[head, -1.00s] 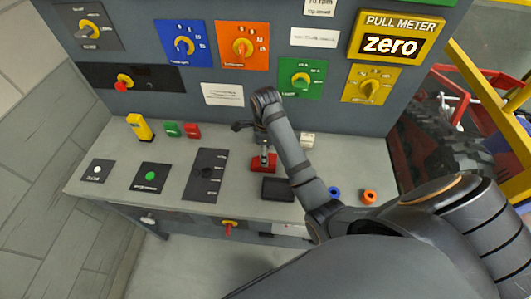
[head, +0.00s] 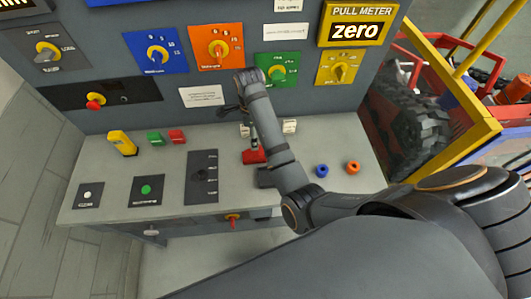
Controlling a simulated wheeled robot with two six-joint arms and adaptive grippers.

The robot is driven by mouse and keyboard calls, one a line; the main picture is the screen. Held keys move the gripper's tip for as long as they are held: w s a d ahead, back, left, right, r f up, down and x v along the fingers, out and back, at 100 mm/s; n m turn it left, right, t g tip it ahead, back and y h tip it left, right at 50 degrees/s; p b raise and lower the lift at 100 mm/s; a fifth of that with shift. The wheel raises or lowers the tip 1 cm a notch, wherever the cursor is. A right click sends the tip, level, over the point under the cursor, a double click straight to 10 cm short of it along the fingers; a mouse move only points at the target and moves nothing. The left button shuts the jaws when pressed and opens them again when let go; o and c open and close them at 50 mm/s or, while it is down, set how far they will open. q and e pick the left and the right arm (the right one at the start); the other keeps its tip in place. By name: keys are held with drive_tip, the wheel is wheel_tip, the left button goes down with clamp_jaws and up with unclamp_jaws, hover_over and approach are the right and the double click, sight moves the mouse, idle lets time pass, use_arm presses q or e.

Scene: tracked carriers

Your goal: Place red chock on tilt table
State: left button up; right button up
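A small red block (head: 176,136), which looks like the red chock, lies on the grey bench top beside a green block (head: 155,138). My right arm comes in from the right and reaches over the bench. Its gripper (head: 238,112) is small and dark, partly hidden by the wrist, in front of the panel and to the right of the red block, apart from it. Whether its fingers are open or shut is unclear. A red base (head: 253,156) with a grey upright part stands below the wrist. I cannot identify the tilt table. My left gripper is out of view.
A yellow device (head: 122,143) stands left of the blocks. A blue ring (head: 322,170) and an orange ring (head: 353,167) lie at the bench's right. The knob panel (head: 110,60) rises behind. A tracked vehicle (head: 425,125) stands behind yellow rails at the right.

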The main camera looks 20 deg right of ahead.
drive_tip(key=shift+d+f, duration=0.1)
drive_tip(key=shift+d, duration=0.1)
drive_tip(key=p, duration=0.1)
hover_over(255, 152)
drive_tip(key=d, duration=0.1)
drive_tip(key=f, duration=0.4)
drive_tip(key=shift+w+f, duration=0.2)
drive_tip(key=shift+f, duration=0.15)
drive_tip(key=shift+a+f, duration=0.1)
drive_tip(key=shift+f, duration=0.05)
drive_tip(key=shift+s+a+f+p, duration=0.1)
drive_tip(key=shift+a+f+p, duration=0.05)
drive_tip(key=shift+f+p, duration=0.45)
drive_tip(key=shift+a+f+p, duration=0.15)
drive_tip(key=shift+f+p, duration=0.25)
drive_tip(key=shift+f, duration=0.25)
wheel_tip(255, 152, down, 2)
drive_tip(key=shift+d+f, duration=0.1)
drive_tip(key=shift+f, duration=0.25)
drive_tip(key=shift+c, duration=0.2)
drive_tip(key=c, duration=1.4)
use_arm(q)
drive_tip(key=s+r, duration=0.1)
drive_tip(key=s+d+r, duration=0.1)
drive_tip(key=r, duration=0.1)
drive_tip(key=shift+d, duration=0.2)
use_arm(e)
clamp_jaws()
